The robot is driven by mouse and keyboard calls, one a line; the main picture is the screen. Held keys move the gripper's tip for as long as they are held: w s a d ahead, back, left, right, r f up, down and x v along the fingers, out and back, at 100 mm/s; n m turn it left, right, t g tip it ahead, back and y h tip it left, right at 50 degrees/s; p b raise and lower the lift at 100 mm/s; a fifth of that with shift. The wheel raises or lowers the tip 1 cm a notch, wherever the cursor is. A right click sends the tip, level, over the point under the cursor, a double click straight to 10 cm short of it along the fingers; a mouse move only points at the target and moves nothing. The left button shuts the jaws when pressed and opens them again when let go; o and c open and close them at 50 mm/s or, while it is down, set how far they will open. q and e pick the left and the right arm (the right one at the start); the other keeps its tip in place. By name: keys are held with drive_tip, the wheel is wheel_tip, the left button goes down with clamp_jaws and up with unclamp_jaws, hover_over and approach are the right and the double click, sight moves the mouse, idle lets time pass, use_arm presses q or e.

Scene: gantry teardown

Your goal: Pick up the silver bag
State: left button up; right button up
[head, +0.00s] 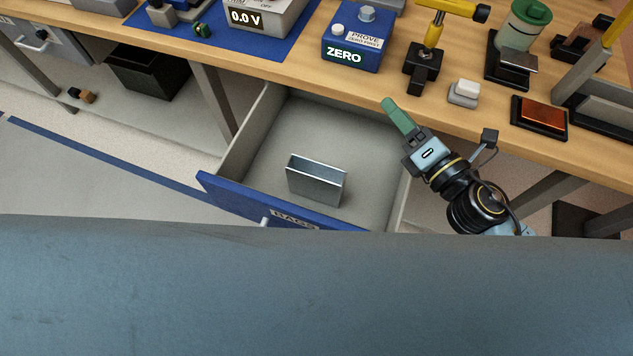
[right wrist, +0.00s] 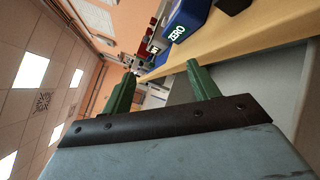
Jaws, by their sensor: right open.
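The silver bag (head: 316,184) stands upright in an open drawer (head: 330,122), towards its front. It looks like a thin metallic box shape with an open top. The drawer has a blue front with a label reading BAGS. My right gripper (head: 396,114) is over the drawer's right back side by the bench edge, to the right of and apart from the bag. Its green fingers are spread with nothing between them in the right wrist view (right wrist: 162,76). The bag does not show in that view. My left gripper is out of view.
The wooden bench (head: 455,112) runs behind the drawer. On it are a blue ZERO box (head: 352,48), a small white-topped switch (head: 464,92), an orange-topped block (head: 539,115) and a yellow-handled clamp (head: 428,55). A black bin (head: 148,70) stands under the bench at left.

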drive_tip(key=s+a+f+n+g+y, duration=0.3)
drive_tip(key=n+g+y, duration=0.15)
drive_tip(key=n, duration=0.55)
drive_tip(key=n+g+h, duration=0.1)
drive_tip(key=n+g, duration=0.6)
drive_tip(key=n, duration=0.1)
approach(320, 173)
drive_tip(key=a+r, duration=0.2)
drive_tip(key=a, duration=0.2)
drive_tip(key=shift+t, duration=0.25)
drive_tip(key=shift+s+f+x, duration=0.15)
drive_tip(key=shift+x, duration=1.25)
drive_tip(key=shift+s+f+x, duration=0.1)
drive_tip(key=shift+s+x, duration=0.1)
drive_tip(key=shift+x, duration=1.2)
drive_tip(key=c, duration=1.3)
